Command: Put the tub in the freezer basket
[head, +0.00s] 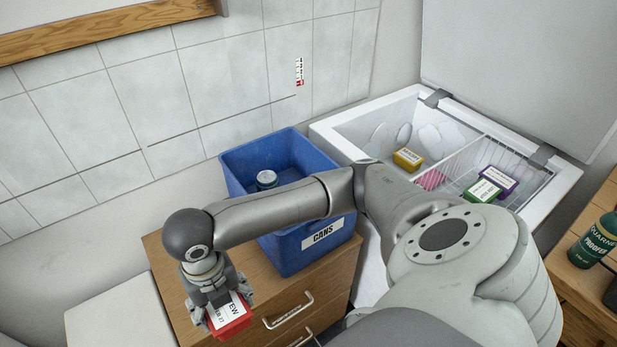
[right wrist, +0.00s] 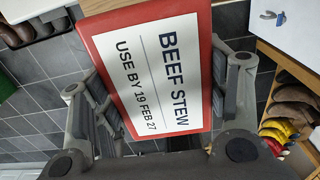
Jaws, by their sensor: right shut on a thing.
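A red tub (head: 231,325) with a white label is held in my right gripper (head: 222,305), low at the left in front of the wooden drawers. In the right wrist view the tub (right wrist: 150,75) sits between the two fingers, and its label reads BEEF STEW, USE BY 19 FEB 27. The chest freezer (head: 570,180) stands open at the right. A white wire basket (head: 508,157) is in its right part, with a green tub (head: 482,190) and a purple tub (head: 497,179) in that area. My arm hides the freezer's near side. My left gripper is not in view.
A blue CANS bin (head: 240,165) with a can (head: 266,179) in it stands on the wooden drawers (head: 285,300), behind my forearm. A yellow tub (head: 408,159) lies in the freezer's left part. The raised lid (head: 525,65) stands behind. A green bottle (head: 595,240) is far right.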

